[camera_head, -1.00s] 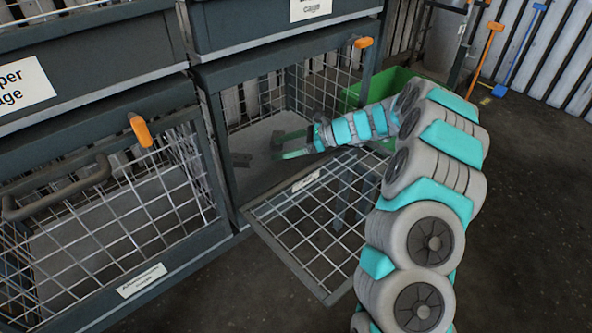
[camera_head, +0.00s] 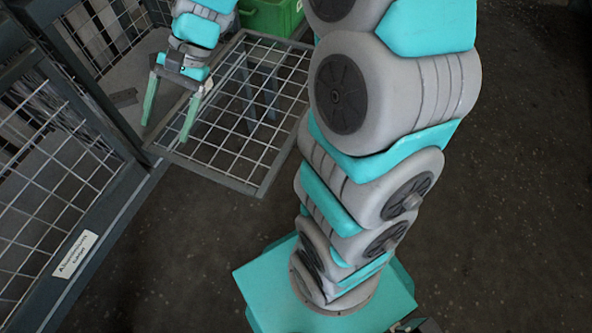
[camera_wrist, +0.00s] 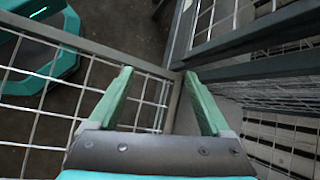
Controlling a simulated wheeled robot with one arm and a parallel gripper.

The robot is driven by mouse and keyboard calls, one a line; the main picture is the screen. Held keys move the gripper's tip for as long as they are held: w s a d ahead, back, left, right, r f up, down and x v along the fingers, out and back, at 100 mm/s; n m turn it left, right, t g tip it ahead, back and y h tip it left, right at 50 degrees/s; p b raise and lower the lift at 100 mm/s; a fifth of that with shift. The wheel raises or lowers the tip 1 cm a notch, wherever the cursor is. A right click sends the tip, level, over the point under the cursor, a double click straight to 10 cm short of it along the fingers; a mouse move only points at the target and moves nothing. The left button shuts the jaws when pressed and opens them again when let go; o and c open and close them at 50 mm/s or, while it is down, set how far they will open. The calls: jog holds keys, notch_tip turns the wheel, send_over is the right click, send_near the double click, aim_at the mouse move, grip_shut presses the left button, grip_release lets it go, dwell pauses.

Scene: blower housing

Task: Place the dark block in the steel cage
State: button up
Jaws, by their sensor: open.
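I cannot read a label on this cage in the current views. My gripper (camera_head: 166,130) is open with nothing between its green fingers. It points down at the cage's front opening, to the right of the dark piece and apart from it. In the wrist view my gripper (camera_wrist: 157,75) shows empty above the mesh and frame. The dark piece is not seen there.
The lowered mesh door (camera_head: 262,150) extends out from the open cage. A closed mesh cage with a white label (camera_head: 75,253) stands at the left. A green bin (camera_head: 272,17) is behind the door. The dark floor at the right is clear.

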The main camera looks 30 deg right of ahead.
jog(key=s+d+n+h, duration=0.1)
jog(key=s+d, duration=0.1)
jog(key=s, duration=0.2)
jog(key=s+d+n+h, duration=0.1)
jog(key=s+d+n, duration=0.1)
jog(key=s, duration=0.2)
jog(key=s+d+n+h, duration=0.1)
jog(key=s, duration=0.3)
jog(key=shift+d+h, duration=0.4)
jog(key=s+d+f+n+h, duration=0.1)
jog(key=s+d+n+h, duration=0.2)
jog(key=s+d, duration=0.6)
jog(key=shift+s+n+t+h, duration=0.3)
jog(key=shift+s+n+h, duration=0.1)
jog(key=shift+s+h, duration=0.15)
jog(key=shift+f, duration=0.1)
jog(key=shift+c, duration=0.2)
